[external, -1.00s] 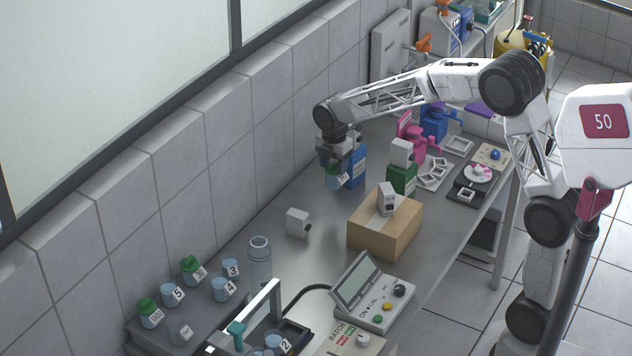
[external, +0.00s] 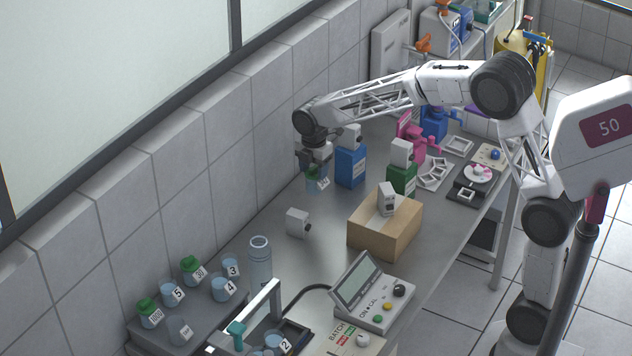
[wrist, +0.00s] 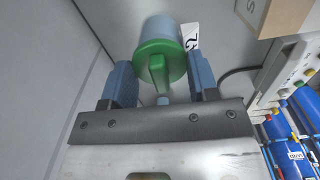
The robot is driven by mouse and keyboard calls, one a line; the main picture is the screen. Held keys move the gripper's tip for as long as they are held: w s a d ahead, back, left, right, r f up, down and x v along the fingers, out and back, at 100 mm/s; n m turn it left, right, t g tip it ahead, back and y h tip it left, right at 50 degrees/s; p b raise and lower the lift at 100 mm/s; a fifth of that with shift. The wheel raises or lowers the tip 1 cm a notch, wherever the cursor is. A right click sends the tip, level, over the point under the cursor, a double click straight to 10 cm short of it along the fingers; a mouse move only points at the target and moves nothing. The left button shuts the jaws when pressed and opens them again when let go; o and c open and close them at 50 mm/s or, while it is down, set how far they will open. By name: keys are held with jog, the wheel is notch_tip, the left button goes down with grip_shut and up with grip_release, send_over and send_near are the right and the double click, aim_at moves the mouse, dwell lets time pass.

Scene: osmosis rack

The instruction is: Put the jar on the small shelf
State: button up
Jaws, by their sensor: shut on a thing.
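The jar (external: 317,185) is pale blue with a green lid and a white number label. My gripper (external: 316,168) is shut on it and holds it over the back part of the bench, near the tiled wall. In the wrist view the jar (wrist: 162,30) sits between the two blue fingers of my gripper (wrist: 163,75), with its lid facing the camera. A low grey shelf (external: 205,333) at the lower left bears several numbered jars, some with green lids; I cannot tell for certain that it is the small shelf.
A small grey device (external: 297,223), a cardboard box (external: 385,232), a tall flask (external: 260,262) and a display console (external: 372,292) stand nearer.

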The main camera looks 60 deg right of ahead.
jog(key=w+a+r, duration=0.2)
jog(key=w+a, duration=0.1)
jog(key=a, duration=1.1)
jog(key=w+a+r, duration=0.2)
jog(key=w+a, duration=0.1)
jog(key=a, duration=1.2)
jog(key=s+a+r, duration=0.1)
jog(key=s+a, duration=0.1)
jog(key=a, duration=1.1)
jog(key=s+a+r, duration=0.1)
jog(key=s+a, duration=0.1)
jog(key=a, duration=1.2)
jog(key=shift+r+n, duration=0.25)
jog(key=shift+n, duration=0.05)
jog(key=shift+s, duration=0.1)
jog(key=shift+f, duration=2.5)
jog(key=shift+f, duration=2.5)
